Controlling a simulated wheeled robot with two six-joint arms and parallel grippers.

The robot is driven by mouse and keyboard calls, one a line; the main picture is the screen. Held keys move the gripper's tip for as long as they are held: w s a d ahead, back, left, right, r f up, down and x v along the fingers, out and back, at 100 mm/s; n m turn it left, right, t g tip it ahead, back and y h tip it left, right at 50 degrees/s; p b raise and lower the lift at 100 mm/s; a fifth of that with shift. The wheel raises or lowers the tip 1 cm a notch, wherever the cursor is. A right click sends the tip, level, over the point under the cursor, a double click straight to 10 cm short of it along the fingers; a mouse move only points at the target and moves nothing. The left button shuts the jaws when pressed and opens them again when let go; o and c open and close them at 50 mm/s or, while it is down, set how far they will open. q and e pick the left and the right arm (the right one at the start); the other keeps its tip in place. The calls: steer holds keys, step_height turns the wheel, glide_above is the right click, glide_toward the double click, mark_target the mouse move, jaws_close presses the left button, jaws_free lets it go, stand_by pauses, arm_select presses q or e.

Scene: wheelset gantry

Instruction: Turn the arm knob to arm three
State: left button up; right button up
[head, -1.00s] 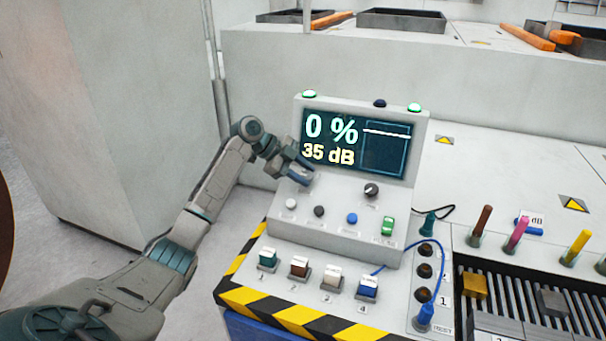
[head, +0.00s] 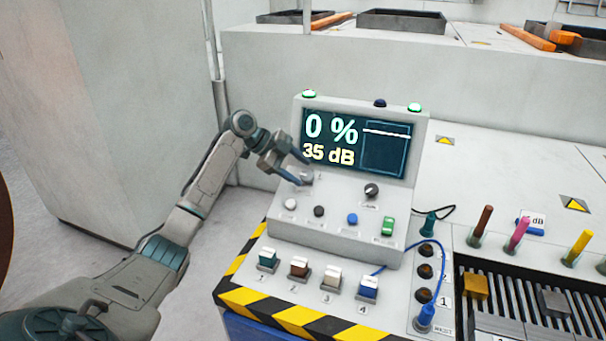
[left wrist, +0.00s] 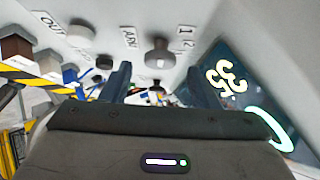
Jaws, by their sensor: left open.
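The arm knob (head: 307,177), a small grey knob under the left part of the screen, stands on the sloped console face. In the left wrist view the knob (left wrist: 158,54) shows dark grey, beside an "ARM" label (left wrist: 128,38) and the marks "1 2" (left wrist: 187,37). My left gripper (head: 301,171) is open and empty, its fingers close to the knob in the head view. In the left wrist view the knob lies ahead of the gap between the fingers (left wrist: 159,82), apparently not gripped. Which number the knob points to cannot be made out. My right gripper is out of view.
The screen (head: 357,143) reads 0 % and 35 dB, close behind the fingers. A black gain knob (head: 372,190) is to the right. Several buttons (head: 319,211) and numbered coloured switches (head: 299,267) lie below. A blue cable (head: 441,262) runs at the right.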

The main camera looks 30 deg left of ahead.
arm_select(q)
steer(key=b+v, duration=0.1)
steer(key=v, duration=0.7)
steer(key=shift+r, duration=0.2)
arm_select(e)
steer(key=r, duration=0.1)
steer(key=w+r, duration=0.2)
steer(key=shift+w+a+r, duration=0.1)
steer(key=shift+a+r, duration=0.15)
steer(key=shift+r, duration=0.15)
arm_select(q)
steer(key=shift+s+a, duration=0.1)
steer(key=shift+a, duration=0.1)
